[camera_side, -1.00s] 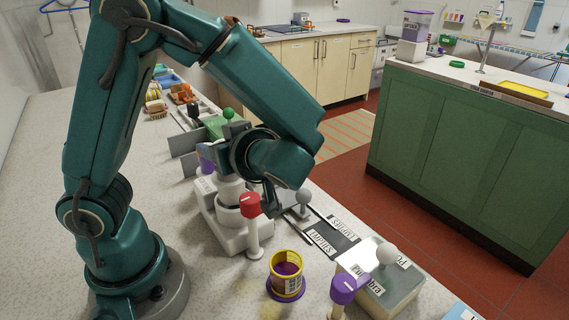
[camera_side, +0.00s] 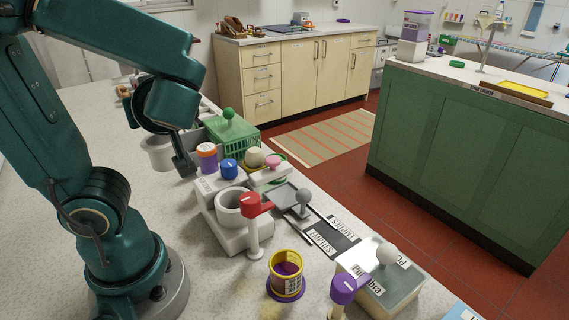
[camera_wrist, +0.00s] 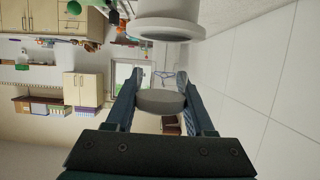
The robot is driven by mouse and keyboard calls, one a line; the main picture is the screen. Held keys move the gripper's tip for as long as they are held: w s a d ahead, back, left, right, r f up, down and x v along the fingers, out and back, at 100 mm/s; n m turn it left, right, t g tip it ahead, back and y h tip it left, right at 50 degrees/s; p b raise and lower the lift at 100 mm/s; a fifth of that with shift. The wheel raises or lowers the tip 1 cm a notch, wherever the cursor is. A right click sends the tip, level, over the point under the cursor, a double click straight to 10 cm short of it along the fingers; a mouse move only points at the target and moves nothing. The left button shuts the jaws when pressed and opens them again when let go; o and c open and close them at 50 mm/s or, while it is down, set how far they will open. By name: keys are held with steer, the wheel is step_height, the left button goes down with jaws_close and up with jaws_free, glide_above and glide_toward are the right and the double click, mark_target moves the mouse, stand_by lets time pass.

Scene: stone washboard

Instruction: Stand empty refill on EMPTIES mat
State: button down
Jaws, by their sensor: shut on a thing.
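My gripper (camera_side: 184,165) is above the counter at the back left, beside a pale grey round pot (camera_side: 157,152). In the wrist view my gripper (camera_wrist: 160,103) is shut on a grey rounded piece (camera_wrist: 160,101). A white cylindrical body (camera_wrist: 170,24) shows just beyond it; I cannot tell whether the two are joined. A yellow-rimmed tub (camera_side: 286,272) with purple inside stands upright on the counter in front. I cannot tell which thing is the empty refill.
A white stand (camera_side: 236,236) with an empty-looking round holder (camera_side: 231,203) is right of my gripper. Around it are an orange-purple jar (camera_side: 207,157), a blue-topped jar (camera_side: 229,168), a red-topped post (camera_side: 251,207) and a green basket (camera_side: 232,137). A purple-topped post (camera_side: 343,289) stands in front.

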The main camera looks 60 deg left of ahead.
steer(key=w+d+m+t+h, duration=0.8)
steer(key=w+d+m+t, duration=0.5)
steer(key=w, duration=0.1)
steer(key=w+d+m+g+h, duration=0.1)
steer(key=d+m+g+h, duration=0.1)
steer(key=d+m+h, duration=0.8)
steer(key=w+d+m+g+h, duration=0.2)
steer(key=d+m+h, duration=0.35)
steer(key=d, duration=0.75)
steer(key=w+a+f+g+h, duration=0.1)
steer(key=w+a+f, duration=0.3)
steer(key=a+f, duration=0.2)
steer(key=w+a+f+m+g+h, duration=0.1)
steer(key=w+a+f, duration=0.2)
steer(key=a+f, duration=0.2)
steer(key=shift+w+a+f+h, duration=0.35)
steer(key=shift+f, duration=1.55)
steer(key=shift+m, duration=0.25)
steer(key=shift+c, duration=0.9)
jaws_free()
